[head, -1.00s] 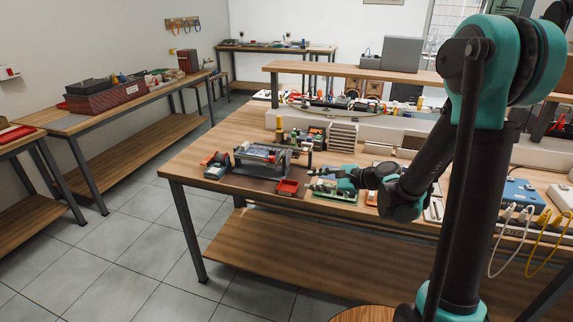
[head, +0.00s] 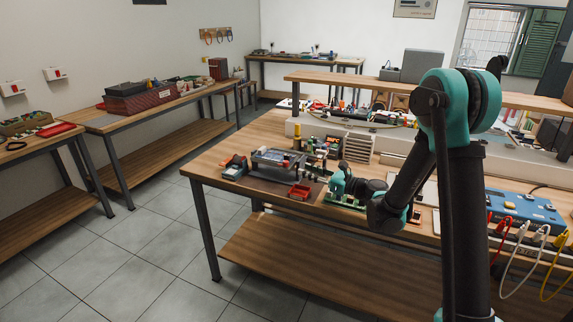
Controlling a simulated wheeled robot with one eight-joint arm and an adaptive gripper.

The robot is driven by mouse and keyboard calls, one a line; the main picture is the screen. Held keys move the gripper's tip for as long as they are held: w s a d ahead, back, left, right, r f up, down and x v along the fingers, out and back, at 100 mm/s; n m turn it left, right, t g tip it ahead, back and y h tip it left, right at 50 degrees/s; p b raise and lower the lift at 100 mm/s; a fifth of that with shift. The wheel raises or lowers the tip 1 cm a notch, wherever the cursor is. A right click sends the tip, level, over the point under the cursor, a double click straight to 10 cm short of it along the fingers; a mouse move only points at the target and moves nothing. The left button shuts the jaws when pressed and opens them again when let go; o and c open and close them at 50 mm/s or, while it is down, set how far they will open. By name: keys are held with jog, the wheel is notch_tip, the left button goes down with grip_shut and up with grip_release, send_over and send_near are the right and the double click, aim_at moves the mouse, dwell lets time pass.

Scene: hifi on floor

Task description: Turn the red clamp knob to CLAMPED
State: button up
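A grey fixture with a dark frame (head: 280,162) stands near the left end of the wooden workbench (head: 232,150). It is small in view, and I cannot make out the red clamp knob or its markings. My gripper (head: 334,177) is at the end of the bent arm, over the bench to the right of the fixture and close to its right end. Its fingers are too small and partly hidden behind the teal wrist, so their opening does not show. I cannot tell whether it touches anything.
A small red tray (head: 299,191) lies at the bench's front edge, left of my gripper. A handheld device (head: 235,167) lies left of the fixture. A green board (head: 345,202) lies below the gripper. A blue box (head: 525,208) with cables stands right. Tiled floor is free at left.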

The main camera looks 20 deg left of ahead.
aim_at(288, 164)
jog(key=x, duration=1)
jog(key=shift+c, duration=0.6)
grip_shut()
